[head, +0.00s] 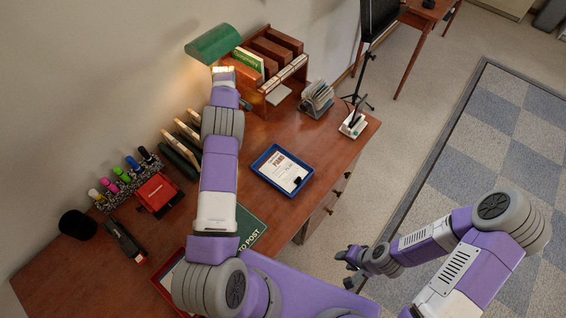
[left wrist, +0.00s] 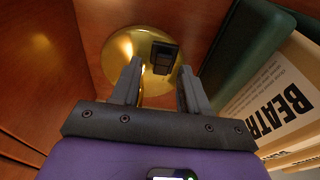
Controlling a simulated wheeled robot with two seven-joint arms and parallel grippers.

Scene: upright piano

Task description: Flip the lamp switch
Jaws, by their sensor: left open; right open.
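The desk lamp has a green shade (head: 214,44) at the back of the desk, by the wall, with a warm glow below it. In the left wrist view, its round brass base (left wrist: 116,48) carries a small black switch (left wrist: 164,56). My left gripper (left wrist: 160,80) is open, its two fingers pointing at the base, with the switch ahead between and slightly beyond the tips. Whether a finger touches the base is unclear. In the head view, my left arm hides the lamp base and switch. My right gripper (head: 353,262) is open and empty, away from the desk.
A wooden organizer (head: 274,60) with books stands right of the lamp; a book (left wrist: 275,95) is close on the gripper's right. A blue tray (head: 262,178), card holder (head: 317,98), markers (head: 125,175) and red box (head: 158,192) occupy the desk. The floor at right is clear.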

